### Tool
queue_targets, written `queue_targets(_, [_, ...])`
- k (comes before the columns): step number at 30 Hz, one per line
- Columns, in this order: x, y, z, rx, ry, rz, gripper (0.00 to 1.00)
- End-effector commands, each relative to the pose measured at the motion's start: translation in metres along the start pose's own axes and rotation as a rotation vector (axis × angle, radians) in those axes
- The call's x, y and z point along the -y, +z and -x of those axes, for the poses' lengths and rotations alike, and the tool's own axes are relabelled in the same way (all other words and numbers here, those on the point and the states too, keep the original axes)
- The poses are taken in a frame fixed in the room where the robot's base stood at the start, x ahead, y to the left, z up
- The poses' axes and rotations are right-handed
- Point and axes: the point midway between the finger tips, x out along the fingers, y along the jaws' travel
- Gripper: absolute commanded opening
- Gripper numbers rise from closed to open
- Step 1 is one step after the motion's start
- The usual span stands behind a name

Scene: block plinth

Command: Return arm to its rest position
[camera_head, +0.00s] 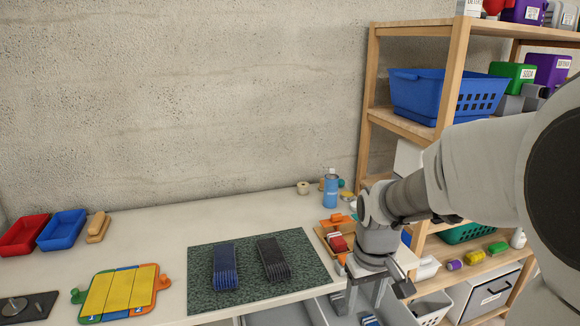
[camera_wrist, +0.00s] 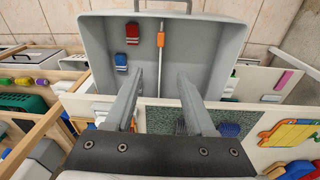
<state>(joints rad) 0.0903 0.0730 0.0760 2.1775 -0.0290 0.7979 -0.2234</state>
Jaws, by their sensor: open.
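My gripper (camera_head: 379,290) is in front of the table's right end in the head view, pointing down. In the wrist view my gripper (camera_wrist: 160,82) has its two grey fingers spread apart with nothing between them. A grey open-topped bin (camera_wrist: 205,75) lies beyond the fingertips in that view. My arm reaches in from the right of the head view and covers part of the shelf.
A dark green mat (camera_head: 200,290) on the white table (camera_head: 150,240) carries a blue ribbed block (camera_head: 225,268) and a black one (camera_head: 272,260). A wooden shelf (camera_head: 455,65) stands at the right, close to my arm. Red (camera_head: 24,235) and blue (camera_head: 62,230) trays sit at left.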

Motion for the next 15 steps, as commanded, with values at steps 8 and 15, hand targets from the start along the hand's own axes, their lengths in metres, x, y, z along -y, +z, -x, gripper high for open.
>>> queue_targets(8, [0.012,0.041,0.078,-0.153,0.039,-0.087,0.55])
queue_targets(15, [0.024,0.083,0.121,-0.282,0.045,-0.16,0.55])
